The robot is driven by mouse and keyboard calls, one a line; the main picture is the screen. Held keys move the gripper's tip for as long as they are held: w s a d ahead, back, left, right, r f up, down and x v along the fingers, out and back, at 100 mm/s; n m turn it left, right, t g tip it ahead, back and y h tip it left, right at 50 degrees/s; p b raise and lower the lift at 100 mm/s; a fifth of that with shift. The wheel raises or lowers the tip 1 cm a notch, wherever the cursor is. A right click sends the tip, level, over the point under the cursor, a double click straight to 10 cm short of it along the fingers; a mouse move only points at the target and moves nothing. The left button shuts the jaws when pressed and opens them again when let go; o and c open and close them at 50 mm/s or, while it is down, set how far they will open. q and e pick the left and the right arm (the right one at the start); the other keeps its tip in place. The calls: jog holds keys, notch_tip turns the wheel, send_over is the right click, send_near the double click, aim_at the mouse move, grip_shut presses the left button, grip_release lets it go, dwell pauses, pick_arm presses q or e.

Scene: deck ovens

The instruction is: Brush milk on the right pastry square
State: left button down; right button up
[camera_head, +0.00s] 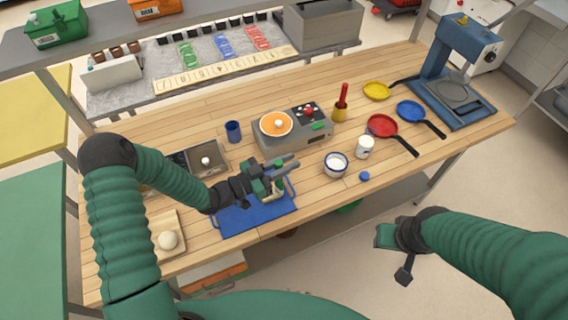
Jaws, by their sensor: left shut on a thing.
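My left gripper (286,168) is over the back right part of a blue board (240,219) on the wooden table. It is shut on a slim upright thing with a green part (280,181), which looks like the brush. A pale pastry piece (271,195) shows just below it on the board; the gripper hides much of it, and I cannot tell whether the brush touches it. I cannot make out a second pastry square. A white bowl (336,164) with a dark rim and white contents, likely milk, stands to the right. My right gripper (391,250) hangs off the table's front edge; its jaws are unclear.
A grey appliance (285,140) with an orange-rimmed plate stands behind the board. A white cup (365,147) and a blue lid (364,176) are right of the bowl. A wooden board (165,223) with a pale ball is at left.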

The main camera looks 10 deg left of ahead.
pick_arm(q)
jog(key=shift+s+a+f, duration=0.1)
jog(key=shift+s+a, duration=0.1)
jog(key=shift+a, duration=0.4)
jog(key=shift+s+a+r, duration=0.1)
jog(key=shift+s+a, duration=0.15)
jog(key=shift+a, duration=0.4)
jog(key=shift+s+a+f, duration=0.1)
jog(key=shift+s+a, duration=0.1)
jog(key=shift+a, duration=0.4)
jog(key=shift+s+a, duration=0.35)
jog(key=shift+s, duration=0.4)
pick_arm(e)
jog(key=shift+d, duration=0.2)
pick_arm(q)
jog(key=shift+a, duration=0.1)
jog(key=shift+w+a, duration=0.5)
pick_arm(e)
jog(key=shift+f, duration=0.25)
